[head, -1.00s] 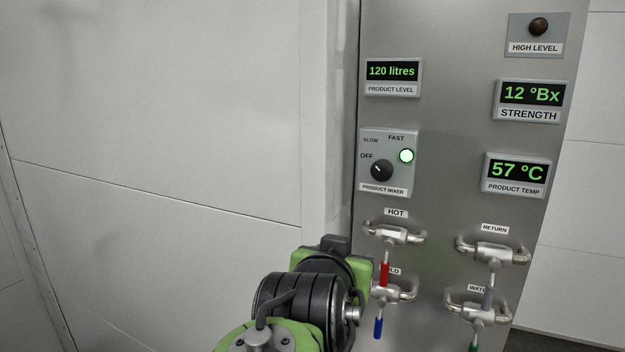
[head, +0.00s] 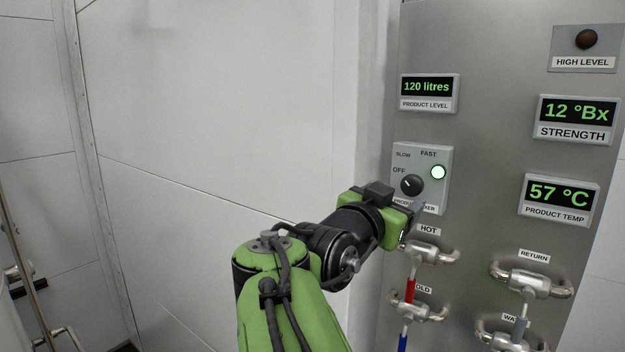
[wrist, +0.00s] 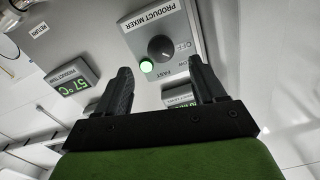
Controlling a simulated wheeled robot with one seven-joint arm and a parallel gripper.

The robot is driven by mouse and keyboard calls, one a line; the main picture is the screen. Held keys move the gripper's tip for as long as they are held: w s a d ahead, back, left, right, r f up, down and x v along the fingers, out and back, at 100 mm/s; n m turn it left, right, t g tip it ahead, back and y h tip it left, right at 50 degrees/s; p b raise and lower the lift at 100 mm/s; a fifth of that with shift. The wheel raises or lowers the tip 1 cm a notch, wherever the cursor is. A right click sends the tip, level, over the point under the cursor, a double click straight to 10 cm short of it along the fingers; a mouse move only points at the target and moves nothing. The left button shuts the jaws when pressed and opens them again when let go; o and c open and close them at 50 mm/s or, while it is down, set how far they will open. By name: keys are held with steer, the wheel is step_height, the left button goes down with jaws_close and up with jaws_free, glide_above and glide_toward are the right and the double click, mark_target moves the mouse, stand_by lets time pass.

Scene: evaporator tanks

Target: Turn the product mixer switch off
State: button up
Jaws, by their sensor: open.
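The product mixer panel (head: 433,150) is a grey plate with a round black knob (head: 412,185) and a lit green lamp (head: 438,172). The knob's white mark points up and left, toward the OFF and SLOW side; I cannot tell exactly which label it meets. My gripper (head: 418,212) is by the panel's lower edge, partly covering its name label. In the wrist view my gripper (wrist: 159,66) is open and empty, its fingers apart. The knob (wrist: 162,48) shows beyond and between the fingertips, with no visible contact.
Below the panel are the hot valve (head: 432,251), with a red handle (head: 410,290), and a cold valve (head: 418,311). The return valve (head: 530,282) is to the right. Display boxes, including product level (head: 429,93), surround the panel. A pale wall (head: 220,100) stands left.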

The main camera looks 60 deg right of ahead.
mark_target(410, 188)
steer(key=d, duration=0.2)
steer(key=d+p, duration=0.1)
steer(key=d, duration=0.4)
steer(key=shift+s+d+p, duration=0.25)
steer(key=shift+s+p, duration=0.1)
steer(key=shift+a, duration=0.1)
steer(key=c, duration=1)
